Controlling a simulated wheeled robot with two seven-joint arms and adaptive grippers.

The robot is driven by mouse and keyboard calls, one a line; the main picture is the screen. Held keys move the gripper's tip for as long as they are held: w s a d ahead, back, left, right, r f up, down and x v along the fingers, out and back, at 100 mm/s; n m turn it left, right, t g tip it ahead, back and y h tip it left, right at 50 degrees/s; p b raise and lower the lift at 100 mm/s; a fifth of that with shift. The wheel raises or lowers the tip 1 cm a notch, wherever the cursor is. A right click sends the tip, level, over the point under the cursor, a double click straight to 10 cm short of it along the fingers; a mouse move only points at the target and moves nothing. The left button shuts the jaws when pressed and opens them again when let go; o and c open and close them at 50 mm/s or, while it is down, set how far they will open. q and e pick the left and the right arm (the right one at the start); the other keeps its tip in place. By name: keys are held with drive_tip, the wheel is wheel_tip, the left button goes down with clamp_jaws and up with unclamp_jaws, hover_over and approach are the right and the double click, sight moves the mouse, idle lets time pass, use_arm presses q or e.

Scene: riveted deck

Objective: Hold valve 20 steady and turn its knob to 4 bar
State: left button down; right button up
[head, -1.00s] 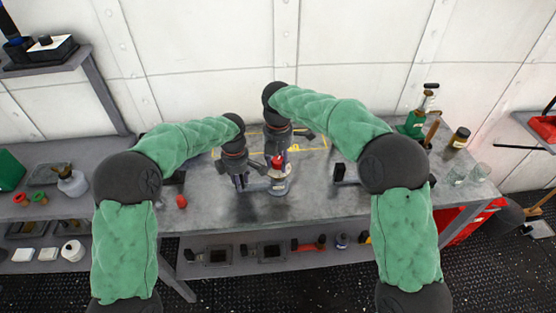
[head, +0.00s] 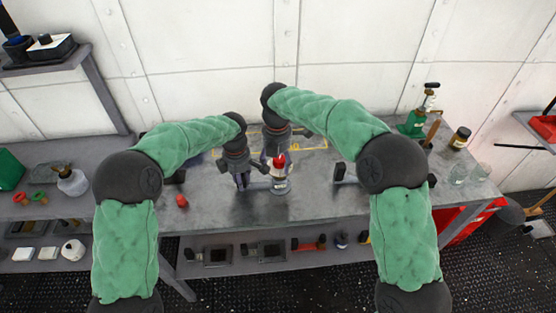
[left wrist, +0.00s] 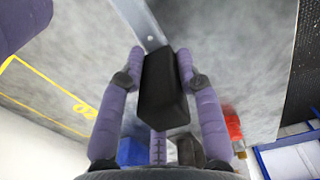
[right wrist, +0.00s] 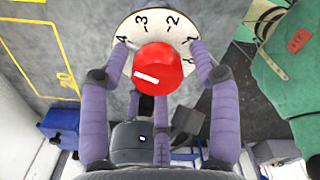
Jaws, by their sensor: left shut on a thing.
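Valve 20 (head: 279,184) stands on the bench, with a red knob (head: 280,162) on top. My left gripper (head: 243,184) is beside it on the left. In the left wrist view its fingers are shut on a black block-shaped grip (left wrist: 163,88) at the end of a metal bar (left wrist: 143,22). My right gripper (right wrist: 160,65) is open, its fingers on either side of the red knob (right wrist: 158,70) with visible gaps. A pale dial (right wrist: 150,22) under the knob shows 4, 3 and 2. The knob's white mark is toward its lower left; its exact reading is unclear.
A yellow outline marked 20 (right wrist: 66,80) is on the bench top. A small red object (head: 181,201) lies left of my left gripper. A green-based device (head: 413,124), a dark jar (head: 460,138) and glasses (head: 457,174) stand at right. The bench front is mostly clear.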

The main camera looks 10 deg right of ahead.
sight(278, 159)
use_arm(q)
drive_tip(key=shift+a, duration=0.15)
use_arm(e)
drive_tip(key=shift+d+r, duration=0.1)
drive_tip(key=shift+r, duration=0.1)
drive_tip(key=shift+w+r, duration=0.1)
drive_tip(key=shift+r, duration=0.5)
use_arm(q)
drive_tip(key=shift+s, duration=0.1)
use_arm(e)
wheel_tip(278, 159, up, 11)
drive_tip(key=shift+f, duration=0.15)
use_arm(q)
drive_tip(key=c, duration=0.8)
unclamp_jaws()
